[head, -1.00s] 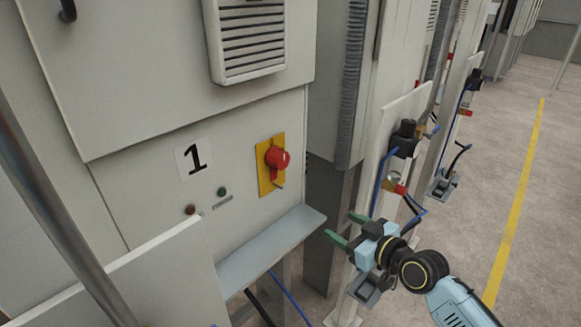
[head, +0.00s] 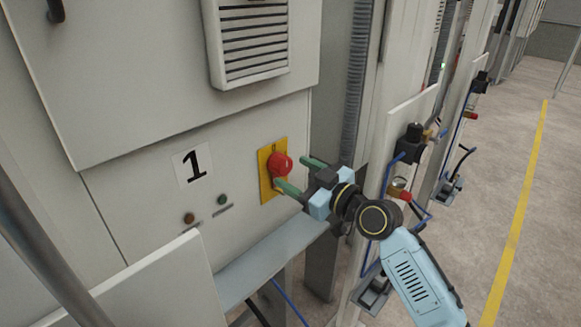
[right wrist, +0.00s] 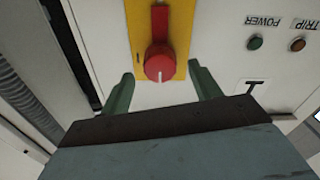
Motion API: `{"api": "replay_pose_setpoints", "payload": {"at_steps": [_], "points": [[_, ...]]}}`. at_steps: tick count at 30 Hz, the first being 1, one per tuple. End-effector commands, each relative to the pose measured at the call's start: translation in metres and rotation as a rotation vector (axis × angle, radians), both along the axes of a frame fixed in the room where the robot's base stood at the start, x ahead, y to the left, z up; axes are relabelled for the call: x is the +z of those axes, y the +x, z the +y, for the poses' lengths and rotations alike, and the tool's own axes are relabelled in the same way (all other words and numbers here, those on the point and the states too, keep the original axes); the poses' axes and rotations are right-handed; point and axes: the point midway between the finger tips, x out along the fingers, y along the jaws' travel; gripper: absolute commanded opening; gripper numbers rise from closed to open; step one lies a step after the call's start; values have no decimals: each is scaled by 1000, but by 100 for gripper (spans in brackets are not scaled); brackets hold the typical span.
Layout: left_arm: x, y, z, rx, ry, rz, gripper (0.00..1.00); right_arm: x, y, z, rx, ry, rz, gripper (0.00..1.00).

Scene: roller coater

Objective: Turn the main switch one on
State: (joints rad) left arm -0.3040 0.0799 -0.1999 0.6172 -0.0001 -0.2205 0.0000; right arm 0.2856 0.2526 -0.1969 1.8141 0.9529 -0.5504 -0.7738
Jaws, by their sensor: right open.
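The main switch is a red rotary knob (head: 280,164) on a yellow plate (head: 266,178), on the grey cabinet panel beside a label "1" (head: 193,163). My right gripper (head: 296,174) is open, with its green fingertips close to the knob. In the head view one fingertip overlaps the knob's lower part. In the right wrist view the knob (right wrist: 159,62) lies ahead, between the lines of the two spread fingers (right wrist: 163,92). Its white mark points toward the gripper, and nothing is held. Contact with the knob cannot be told. My left gripper is not in view.
Two small indicator lamps, green (head: 222,200) and amber (head: 189,218), sit below the label. A grey ledge (head: 275,248) juts out under the panel. Valves with blue hoses (head: 408,145) stand to the right. The floor right of them is clear.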

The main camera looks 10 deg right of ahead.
Motion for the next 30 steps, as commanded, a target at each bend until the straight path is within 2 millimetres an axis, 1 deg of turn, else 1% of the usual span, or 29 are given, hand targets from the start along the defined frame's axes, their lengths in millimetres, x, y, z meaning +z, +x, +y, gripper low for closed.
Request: {"api": "replay_pose_setpoints", "payload": {"at_steps": [1,3,6,16,17,24,27,30], "points": [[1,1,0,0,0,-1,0,1,6,4,-1,3,1,63],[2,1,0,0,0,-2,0,0,12,8,-1,2,0,63],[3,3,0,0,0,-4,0,0,17,11,0,2,1,63],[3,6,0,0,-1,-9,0,-1,20,13,0,0,0,63],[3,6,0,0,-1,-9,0,-1,20,13,0,0,0,61],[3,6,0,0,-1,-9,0,-1,20,13,0,-1,1,30],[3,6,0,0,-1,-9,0,-1,20,13,0,-1,1,18],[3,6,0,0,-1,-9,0,-1,20,13,0,1,2,18]]}}
